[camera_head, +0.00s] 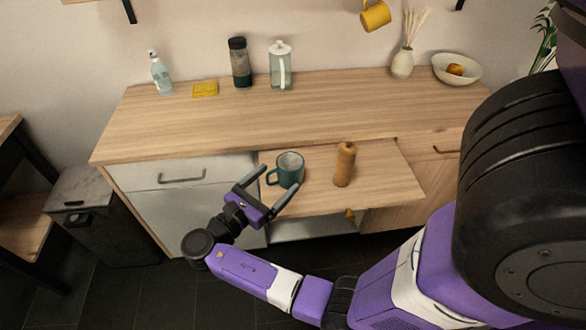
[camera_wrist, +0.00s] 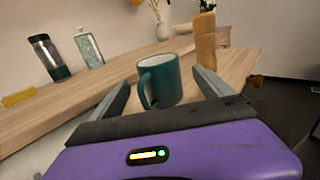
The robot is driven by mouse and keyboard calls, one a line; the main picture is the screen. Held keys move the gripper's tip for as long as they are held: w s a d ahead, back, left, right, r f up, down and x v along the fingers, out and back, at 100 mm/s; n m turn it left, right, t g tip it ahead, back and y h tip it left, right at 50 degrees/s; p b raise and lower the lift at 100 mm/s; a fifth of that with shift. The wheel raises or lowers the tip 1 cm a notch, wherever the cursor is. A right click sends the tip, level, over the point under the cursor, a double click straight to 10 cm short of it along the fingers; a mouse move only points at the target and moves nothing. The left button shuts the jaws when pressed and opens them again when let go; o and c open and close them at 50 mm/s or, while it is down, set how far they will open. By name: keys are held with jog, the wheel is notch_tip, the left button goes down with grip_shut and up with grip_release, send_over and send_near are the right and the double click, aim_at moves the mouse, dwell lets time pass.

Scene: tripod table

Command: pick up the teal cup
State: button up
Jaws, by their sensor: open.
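The teal cup (camera_head: 289,170) stands upright on a lower wooden surface in front of the counter. Its handle points left, toward my gripper. My gripper (camera_head: 266,193) is open, with its two fingers reaching toward the cup from the front left. In the wrist view the cup (camera_wrist: 160,82) shows between the open fingers (camera_wrist: 160,88), a little beyond them, with its handle on the near left side. I see no contact between the fingers and the cup.
A wooden pepper mill (camera_head: 345,164) stands just right of the cup. The counter (camera_head: 220,120) rises behind, with a spray bottle (camera_head: 161,74), yellow sponge (camera_head: 205,89), dark-lidded jar (camera_head: 240,63), and glass pitcher (camera_head: 281,66). A vase (camera_head: 402,63) and bowl (camera_head: 457,69) stand farther right.

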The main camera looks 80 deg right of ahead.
aim_at(283, 173)
jog(key=x, duration=0.6)
jog(key=shift+d+f+p, duration=0.1)
jog(key=shift+d+p, duration=0.2)
jog(key=shift+p, duration=0.1)
jog(key=c, duration=1.7)
